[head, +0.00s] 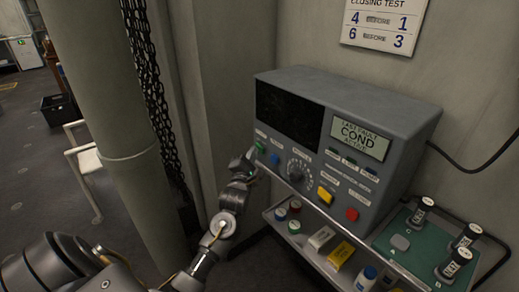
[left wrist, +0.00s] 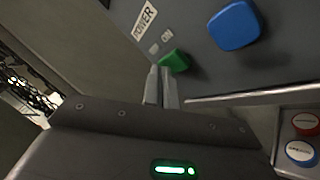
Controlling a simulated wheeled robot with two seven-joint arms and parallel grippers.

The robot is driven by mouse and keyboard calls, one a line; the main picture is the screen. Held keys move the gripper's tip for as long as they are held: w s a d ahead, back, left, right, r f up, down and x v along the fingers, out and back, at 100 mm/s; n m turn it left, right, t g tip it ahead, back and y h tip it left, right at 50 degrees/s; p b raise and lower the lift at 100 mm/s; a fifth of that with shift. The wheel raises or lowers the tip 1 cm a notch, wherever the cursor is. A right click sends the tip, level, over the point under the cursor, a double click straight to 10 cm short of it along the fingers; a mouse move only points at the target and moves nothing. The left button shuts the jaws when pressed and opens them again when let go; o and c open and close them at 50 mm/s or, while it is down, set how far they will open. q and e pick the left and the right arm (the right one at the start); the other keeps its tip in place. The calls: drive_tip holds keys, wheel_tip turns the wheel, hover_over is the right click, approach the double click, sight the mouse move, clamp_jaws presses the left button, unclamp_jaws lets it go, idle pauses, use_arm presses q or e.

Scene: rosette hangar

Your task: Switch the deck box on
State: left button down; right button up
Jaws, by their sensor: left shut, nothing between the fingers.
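The deck box (head: 400,122) is a grey console with a black, dark screen (head: 289,112) and a pale panel reading "LAST FAULT COND". Its green switch (head: 260,147) is at the lower left of the front. In the left wrist view the green switch (left wrist: 175,60) stands beside the "POWER" label (left wrist: 144,20) and a small "ON" mark. My left gripper (head: 250,156) is shut and empty. In the left wrist view its fingertips (left wrist: 160,72) are right at the green switch's edge; I cannot tell whether they touch it. My right gripper is not in view.
A blue button (left wrist: 235,25), a dial (head: 298,170), a yellow button (head: 325,195) and a red button (head: 352,214) are on the same front. A shelf below holds small bottles and boxes. A thick column (head: 105,120) and hanging chains stand at left.

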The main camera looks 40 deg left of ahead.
use_arm(q)
drive_tip(key=shift+w+d+r, duration=0.25)
drive_tip(key=shift+d+r, duration=0.05)
drive_tip(key=shift+r, duration=0.1)
idle(1.0)
drive_tip(key=shift+s+a+f, duration=0.1)
drive_tip(key=shift+f, duration=0.05)
drive_tip(key=shift+s+a+p, duration=0.1)
drive_tip(key=shift+p, duration=0.2)
drive_tip(key=shift+s+f, duration=0.1)
drive_tip(key=shift+s, duration=0.15)
drive_tip(key=s+a+p, duration=0.1)
drive_tip(key=s, duration=0.1)
drive_tip(key=s+a, duration=0.1)
drive_tip(key=s, duration=0.1)
drive_tip(key=shift+a+f+p, duration=0.1)
drive_tip(key=shift+p, duration=0.25)
idle(0.3)
